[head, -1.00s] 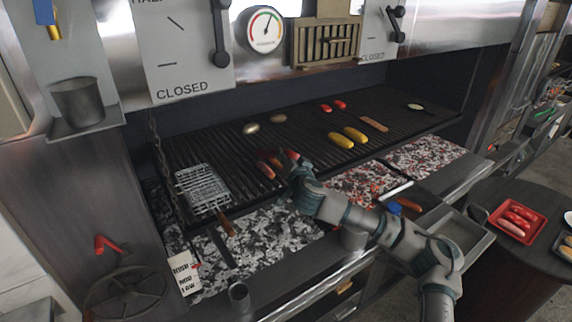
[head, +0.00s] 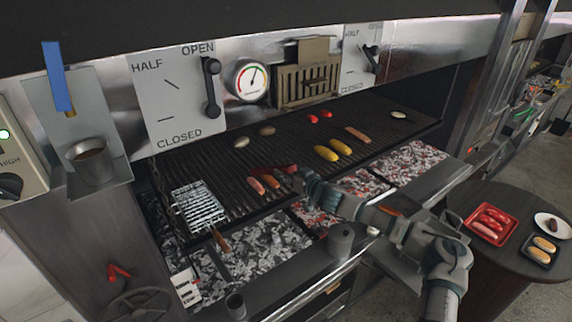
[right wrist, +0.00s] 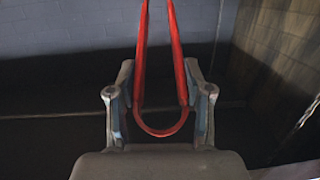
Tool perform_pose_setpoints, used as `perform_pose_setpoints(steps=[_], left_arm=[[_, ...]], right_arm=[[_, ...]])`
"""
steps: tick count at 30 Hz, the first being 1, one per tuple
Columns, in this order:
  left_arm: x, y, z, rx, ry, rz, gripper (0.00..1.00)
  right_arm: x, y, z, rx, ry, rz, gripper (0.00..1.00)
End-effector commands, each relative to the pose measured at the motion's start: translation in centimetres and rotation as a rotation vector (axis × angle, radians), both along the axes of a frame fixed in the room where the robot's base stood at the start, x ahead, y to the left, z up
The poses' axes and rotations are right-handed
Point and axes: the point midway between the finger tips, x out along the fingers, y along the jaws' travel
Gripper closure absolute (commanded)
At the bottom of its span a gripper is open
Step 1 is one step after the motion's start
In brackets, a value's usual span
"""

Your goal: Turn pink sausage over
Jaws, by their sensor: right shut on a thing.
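A pink sausage (head: 257,186) lies on the dark grill grate (head: 225,155) in the head view, left of two more reddish sausages (head: 270,181). My right gripper (head: 303,177) is just right of this group, over the grate's front edge. It is shut on red tongs (head: 286,168), whose tips lie close to the sausages. I cannot tell whether the tongs touch any of them. In the right wrist view the bent end of the red tongs (right wrist: 160,132) sits between the fingers of my right gripper (right wrist: 160,95). My left gripper is not in view.
Yellow corn cobs (head: 326,153), a brown sausage (head: 357,134) and small red items lie farther back on the grate. A wire basket (head: 197,207) is at its left. Coals (head: 270,245) lie below. A red tray (head: 491,223) of sausages stands on the round side table.

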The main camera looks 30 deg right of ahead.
Motion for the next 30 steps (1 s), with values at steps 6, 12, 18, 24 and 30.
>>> perform_pose_setpoints(steps=[6, 12, 18, 24, 30], left_arm=[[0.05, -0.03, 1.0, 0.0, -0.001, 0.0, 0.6], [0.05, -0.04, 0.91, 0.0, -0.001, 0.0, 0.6], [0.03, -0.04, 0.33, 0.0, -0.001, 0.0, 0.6], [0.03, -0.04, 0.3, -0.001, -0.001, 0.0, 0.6], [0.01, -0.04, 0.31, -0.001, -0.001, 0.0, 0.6]], right_arm=[[0.01, -0.35, 0.06, -0.019, 0.001, 0.016, 1.0], [0.02, -0.3, -0.03, -0.02, 0.001, 0.017, 1.0], [-0.28, -0.14, -0.41, -0.02, 0.001, 0.016, 1.0], [-0.44, -0.07, -0.32, -0.023, 0.002, 0.016, 1.0], [-0.42, -0.11, -0.32, -0.021, 0.001, 0.016, 0.42]])
